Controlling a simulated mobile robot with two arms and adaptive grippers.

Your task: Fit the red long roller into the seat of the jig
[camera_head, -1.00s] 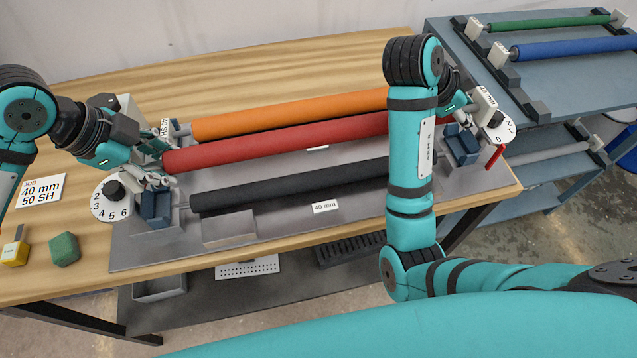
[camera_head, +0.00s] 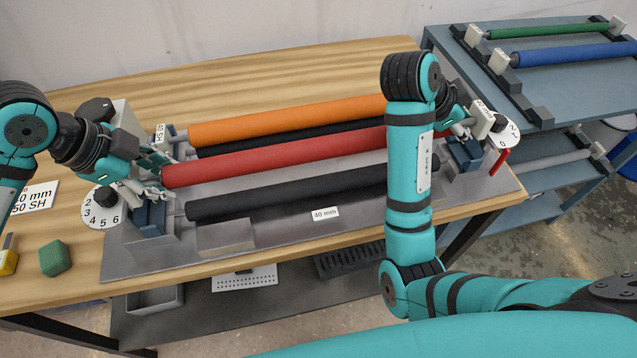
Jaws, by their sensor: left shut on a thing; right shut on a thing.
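The red long roller (camera_head: 290,155) lies across the jig (camera_head: 270,233), between the orange roller (camera_head: 290,120) and the front black roller (camera_head: 300,192). My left gripper (camera_head: 158,172) is shut on the red roller's left end. My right gripper (camera_head: 462,125) is at the roller's right end, largely hidden behind my own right arm; the grip there cannot be seen clearly. A second black roller (camera_head: 235,148) shows between the orange and red rollers. The seat under the red roller is hidden, and I cannot tell whether the roller touches it.
Numbered dials stand at the jig's left (camera_head: 104,205) and right (camera_head: 503,133) ends, the right one with a red lever (camera_head: 498,162). A green block (camera_head: 55,259) lies at the table's left. A blue-grey rack (camera_head: 555,85) holds green and blue rollers at the right.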

